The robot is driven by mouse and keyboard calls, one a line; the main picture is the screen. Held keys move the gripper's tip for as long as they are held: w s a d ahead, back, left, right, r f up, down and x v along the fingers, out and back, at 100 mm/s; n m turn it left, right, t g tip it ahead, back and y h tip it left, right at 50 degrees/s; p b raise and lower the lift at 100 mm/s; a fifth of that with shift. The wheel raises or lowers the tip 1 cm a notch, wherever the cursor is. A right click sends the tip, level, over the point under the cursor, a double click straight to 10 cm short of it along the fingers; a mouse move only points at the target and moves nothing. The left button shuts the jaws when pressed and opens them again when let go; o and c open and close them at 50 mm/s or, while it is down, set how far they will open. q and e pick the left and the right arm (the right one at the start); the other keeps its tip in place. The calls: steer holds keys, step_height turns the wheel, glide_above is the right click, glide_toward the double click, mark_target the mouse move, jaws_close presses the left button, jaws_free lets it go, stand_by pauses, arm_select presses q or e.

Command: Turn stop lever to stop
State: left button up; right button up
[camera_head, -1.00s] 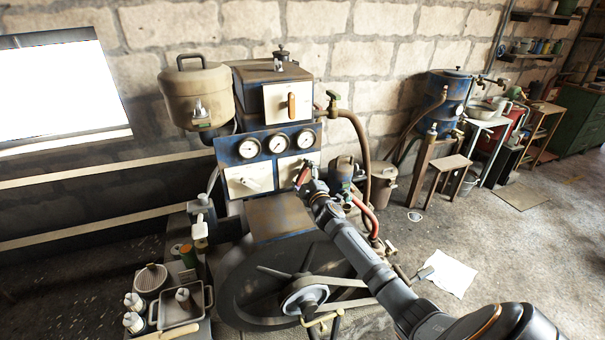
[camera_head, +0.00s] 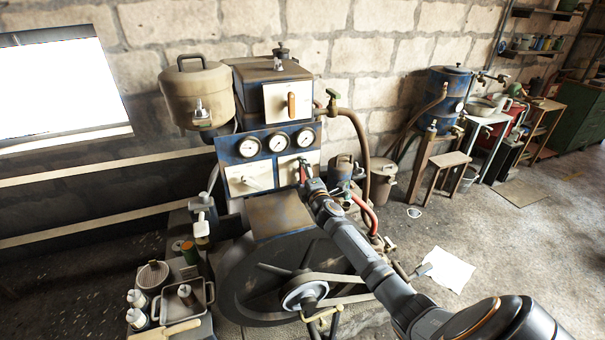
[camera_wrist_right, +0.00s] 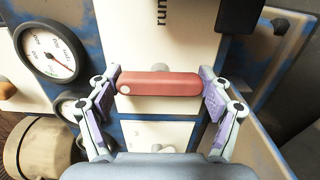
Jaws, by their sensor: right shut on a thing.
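The stop lever is a red handle (camera_wrist_right: 160,83) on a pale plate (camera_wrist_right: 170,38) in the right wrist view. The plate bears the word "run". My right gripper (camera_wrist_right: 161,88) is shut on the lever, with one finger against each end of it. In the head view the gripper (camera_head: 304,178) is at the lower right plate of the blue gauge panel. Only a small red part of the lever (camera_head: 303,171) shows there. My left gripper is not in view.
Three round gauges (camera_head: 277,142) sit above the plates. A second pale plate (camera_head: 249,179) with a knob is to the left. A large flywheel (camera_head: 262,318) is below, and a brown hose (camera_head: 362,140) hangs at the right. Open floor lies further right.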

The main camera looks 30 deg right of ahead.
steer(key=o, duration=1.1)
steer(key=v, duration=1.2)
steer(key=shift+f, duration=0.1)
